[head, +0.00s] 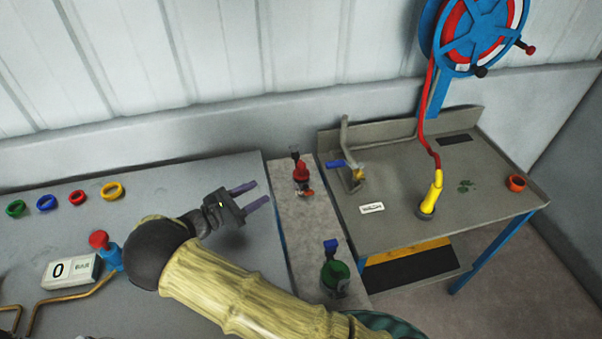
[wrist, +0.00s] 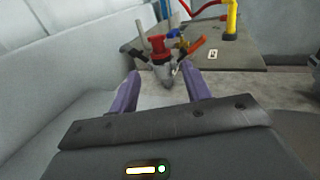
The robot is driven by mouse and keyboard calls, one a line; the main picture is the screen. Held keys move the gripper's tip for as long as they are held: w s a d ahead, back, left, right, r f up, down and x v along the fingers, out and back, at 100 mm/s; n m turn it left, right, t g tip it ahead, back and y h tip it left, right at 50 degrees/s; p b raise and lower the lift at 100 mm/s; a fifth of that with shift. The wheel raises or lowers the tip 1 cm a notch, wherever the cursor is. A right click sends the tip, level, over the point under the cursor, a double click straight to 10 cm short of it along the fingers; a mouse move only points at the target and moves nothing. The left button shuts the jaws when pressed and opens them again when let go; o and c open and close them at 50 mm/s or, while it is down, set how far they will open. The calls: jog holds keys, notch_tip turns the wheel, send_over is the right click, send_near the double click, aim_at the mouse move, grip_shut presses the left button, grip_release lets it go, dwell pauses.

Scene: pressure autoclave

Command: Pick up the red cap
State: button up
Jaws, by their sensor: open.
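A red cap-like top (head: 302,171) sits on a small fitting on the narrow grey ledge, right of my gripper in the head view. In the wrist view the red top (wrist: 160,47) is on a grey body ahead of and between my fingers. My gripper (head: 259,195) is open and empty, its two purple fingers pointing at this fitting with a gap left between. The open fingers also show in the wrist view (wrist: 160,75). A red ring (head: 77,198) lies on the left table; I cannot tell for certain which red piece is the cap.
Green, blue and yellow rings (head: 113,191) lie on the left table. A red-knobbed blue valve (head: 110,254) is near my arm. A green bottle (head: 335,275) stands on the ledge's near end. The right table (head: 390,235) holds a pipe stand, yellow nozzle and orange ring.

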aim_at(298, 168)
jog(key=p+x, duration=0.2)
jog(key=x, duration=0.9)
jog(key=shift+w+d+p, duration=0.1)
jog(key=shift+p, duration=0.2)
jog(key=p+x, duration=0.1)
jog(key=x, duration=0.1)
jog(key=p+x, duration=0.1)
jog(key=x, duration=0.1)
jog(key=shift+w+d+r, duration=0.15)
jog(key=shift+w, duration=0.35)
jog(key=shift+w+d, duration=0.15)
jog(key=shift+d, duration=0.05)
grip_shut()
